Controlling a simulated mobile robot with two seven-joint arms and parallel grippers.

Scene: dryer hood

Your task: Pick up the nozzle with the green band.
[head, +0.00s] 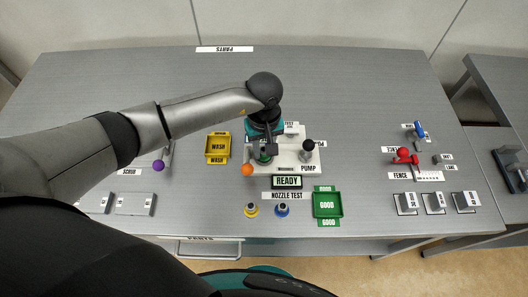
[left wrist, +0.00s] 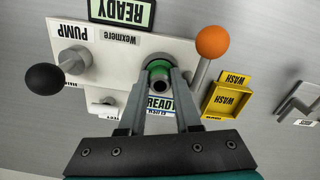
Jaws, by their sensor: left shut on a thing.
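The nozzle with the green band (left wrist: 158,78) shows in the left wrist view between my fingers, its dark round opening facing the camera. In the head view a bit of its green (head: 264,158) shows below my left gripper (head: 266,146), at the left part of the white pump plate (head: 292,166). My left gripper (left wrist: 160,92) is shut on this nozzle from above. I cannot tell whether the nozzle's base is in the plate or clear of it. A yellow-banded nozzle (head: 251,210) and a blue-banded nozzle (head: 282,210) stand near the table's front edge. My right gripper is not in view.
An orange-knobbed lever (left wrist: 215,42) rises close beside the nozzle. A black-knobbed pump handle (left wrist: 45,78) is on the other side. A READY display (head: 287,182) stands in front. The yellow WASH tray (head: 217,147) is left, the green GOOD tray (head: 327,205) front right.

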